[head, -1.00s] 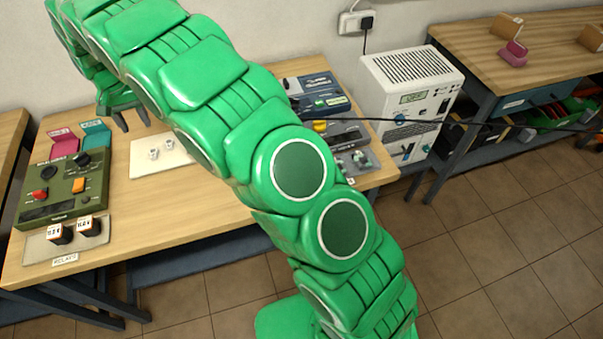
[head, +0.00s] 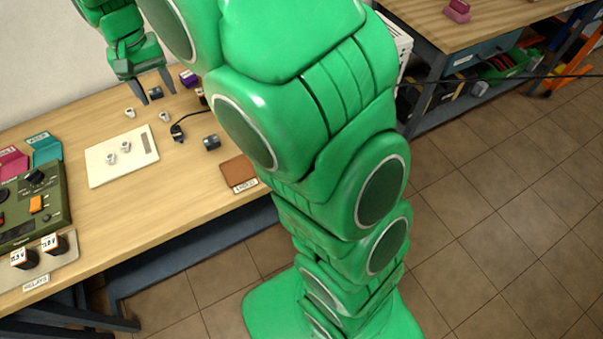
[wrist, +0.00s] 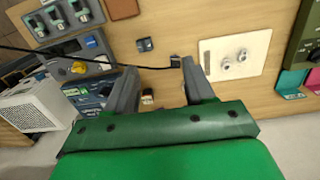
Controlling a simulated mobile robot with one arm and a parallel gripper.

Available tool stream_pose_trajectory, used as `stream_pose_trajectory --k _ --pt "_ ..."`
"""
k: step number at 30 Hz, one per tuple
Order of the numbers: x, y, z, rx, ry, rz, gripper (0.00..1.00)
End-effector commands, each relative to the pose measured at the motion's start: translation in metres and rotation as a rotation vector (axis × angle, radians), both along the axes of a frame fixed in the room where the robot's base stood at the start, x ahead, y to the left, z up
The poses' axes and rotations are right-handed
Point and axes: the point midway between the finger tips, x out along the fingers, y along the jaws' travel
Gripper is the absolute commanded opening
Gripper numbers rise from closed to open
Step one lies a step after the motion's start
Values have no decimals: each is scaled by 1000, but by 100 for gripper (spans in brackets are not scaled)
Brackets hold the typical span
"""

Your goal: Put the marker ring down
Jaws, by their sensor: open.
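Several small white ring-like pieces are on the table. Two, a left one (head: 110,158) and a right one (head: 126,146), stand on the white plate (head: 97,176). Two more are on bare wood behind it, at the left (head: 130,112) and at the right (head: 165,117). I cannot tell which is the marker ring. My gripper (head: 155,93) is open over the back of the table, beyond the plate. The wrist view shows its fingers (wrist: 160,72) apart, with no ring held between them. It also shows the plate (wrist: 208,45) with its two pieces, to the right of the fingers.
The green control box (head: 40,210) stands at the left. The wrist view shows a white ventilated unit (wrist: 40,104) and grey devices (wrist: 75,58).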

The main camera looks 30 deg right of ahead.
Motion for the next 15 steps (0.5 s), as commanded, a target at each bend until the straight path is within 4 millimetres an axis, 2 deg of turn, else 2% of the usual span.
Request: stream_pose_trajectory --k 3,15 --pt "-26 -24 10 0 10 -5 53" --pt "-118 -89 31 6 38 -5 53"
